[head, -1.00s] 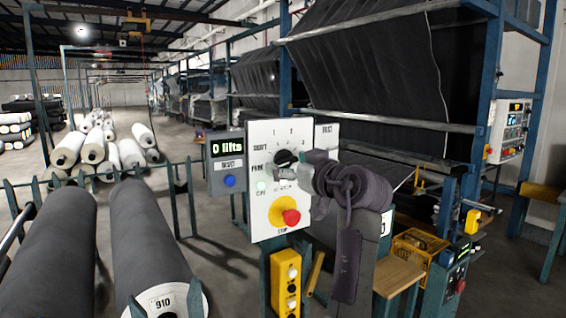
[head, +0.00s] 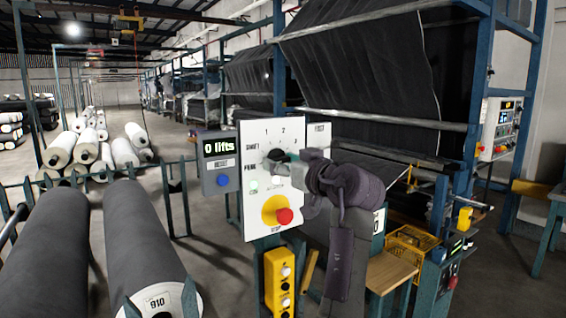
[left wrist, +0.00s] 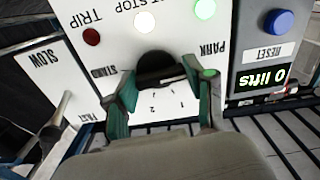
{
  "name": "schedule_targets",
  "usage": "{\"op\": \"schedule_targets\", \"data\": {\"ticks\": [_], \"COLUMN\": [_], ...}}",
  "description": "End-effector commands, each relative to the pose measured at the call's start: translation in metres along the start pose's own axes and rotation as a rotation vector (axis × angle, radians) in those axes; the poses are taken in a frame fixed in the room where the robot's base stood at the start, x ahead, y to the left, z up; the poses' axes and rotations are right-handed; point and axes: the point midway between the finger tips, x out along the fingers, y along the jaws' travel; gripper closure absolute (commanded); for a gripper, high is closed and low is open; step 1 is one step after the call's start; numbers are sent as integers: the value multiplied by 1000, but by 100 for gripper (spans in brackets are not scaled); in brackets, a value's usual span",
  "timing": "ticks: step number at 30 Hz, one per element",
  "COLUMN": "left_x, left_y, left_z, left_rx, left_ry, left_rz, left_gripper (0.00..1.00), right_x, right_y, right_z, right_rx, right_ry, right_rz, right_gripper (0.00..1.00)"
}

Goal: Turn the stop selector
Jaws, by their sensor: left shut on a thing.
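The stop selector is a black round knob (head: 273,157) on a white upright panel (head: 258,134) with positions such as PARK and numbers around it. In the left wrist view, which shows the panel upside down, the knob (left wrist: 160,68) sits between the two green fingers. My left gripper (head: 284,157) is shut on the knob at the panel's face. It also shows in the left wrist view (left wrist: 164,90). The fingers hide part of the dial, and I cannot tell where the knob points. My right gripper is not in view.
A red stop button (head: 284,216) on a yellow disc is below the knob. A grey counter box (head: 220,161) reads "0 lifts", with a blue button. A yellow control box (head: 279,284) hangs below. Large grey rolls (head: 140,245) lie at left. A lever (left wrist: 60,106) stands beside the panel.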

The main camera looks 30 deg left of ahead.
Motion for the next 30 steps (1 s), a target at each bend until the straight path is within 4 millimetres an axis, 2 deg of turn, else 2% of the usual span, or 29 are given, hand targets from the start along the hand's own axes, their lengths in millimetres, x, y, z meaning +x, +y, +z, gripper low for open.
{"op": "schedule_targets", "data": {"ticks": [17, 30], "left_x": [0, 0], "left_y": [0, 2], "left_z": [-6, -9], "left_rx": [511, 929], "left_ry": [3, 5], "left_rz": [-1, 0], "left_gripper": [81, 81], "right_x": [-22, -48], "right_y": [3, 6], "right_z": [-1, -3], "right_rx": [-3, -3], "right_ry": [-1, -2], "right_rz": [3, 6], "right_gripper": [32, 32]}}
